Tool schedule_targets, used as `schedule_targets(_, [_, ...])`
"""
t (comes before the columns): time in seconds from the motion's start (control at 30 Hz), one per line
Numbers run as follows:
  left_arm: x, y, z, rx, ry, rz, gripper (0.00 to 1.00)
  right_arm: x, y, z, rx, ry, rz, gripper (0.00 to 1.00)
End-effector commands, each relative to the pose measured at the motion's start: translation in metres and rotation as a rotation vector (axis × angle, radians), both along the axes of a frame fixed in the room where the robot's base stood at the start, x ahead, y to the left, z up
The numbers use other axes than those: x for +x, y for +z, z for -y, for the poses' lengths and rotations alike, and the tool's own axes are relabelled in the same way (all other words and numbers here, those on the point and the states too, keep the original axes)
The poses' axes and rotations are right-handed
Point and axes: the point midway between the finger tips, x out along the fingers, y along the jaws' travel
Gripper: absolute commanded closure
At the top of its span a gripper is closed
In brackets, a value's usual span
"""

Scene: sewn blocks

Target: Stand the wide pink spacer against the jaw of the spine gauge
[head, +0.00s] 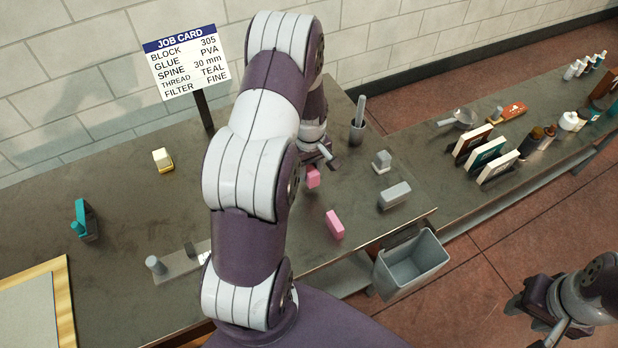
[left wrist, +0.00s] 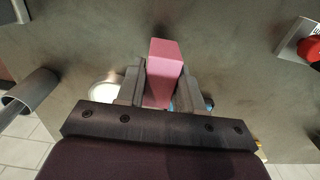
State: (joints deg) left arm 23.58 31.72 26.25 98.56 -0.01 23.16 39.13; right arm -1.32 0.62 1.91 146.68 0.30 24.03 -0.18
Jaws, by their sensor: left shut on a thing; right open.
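My left gripper (head: 317,163) is shut on a pink spacer (head: 313,178). The left wrist view shows this spacer (left wrist: 164,72) between both fingers, apparently above the dark bench. I cannot tell if it touches the bench. A second pink spacer (head: 334,224) lies on the bench nearer the front edge. I cannot tell from the pictures which of the two is the wide one. A grey metal gauge (head: 176,266) with a round post and upright dark piece lies at the front left, partly hidden by my left arm. My right gripper (head: 540,322) is open, off the bench at lower right.
Grey blocks (head: 395,195) lie right of the held spacer, near a pen cup (head: 357,132). A grey bin (head: 410,263) hangs at the front edge. A teal tool (head: 83,220) and a cream-topped block (head: 162,160) stand left. A job card (head: 185,62) stands behind.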

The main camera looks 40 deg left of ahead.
Motion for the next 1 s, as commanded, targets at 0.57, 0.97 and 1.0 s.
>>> schedule_targets(0.57, [-0.054, 0.064, 0.099, -0.002, -0.003, -0.003, 0.96, 0.000, -0.021, 0.000, 0.000, 0.000, 0.000, 0.57])
schedule_targets(0.97, [-0.046, 0.072, 0.100, -0.001, -0.248, -0.003, 0.96, 0.000, -0.021, 0.000, 0.000, 0.000, 0.000, 0.57])
schedule_targets(1.0, [-0.038, 0.074, 0.099, 0.001, -0.319, 0.002, 0.96, 0.000, -0.021, 0.000, 0.000, 0.000, 0.000, 0.57])
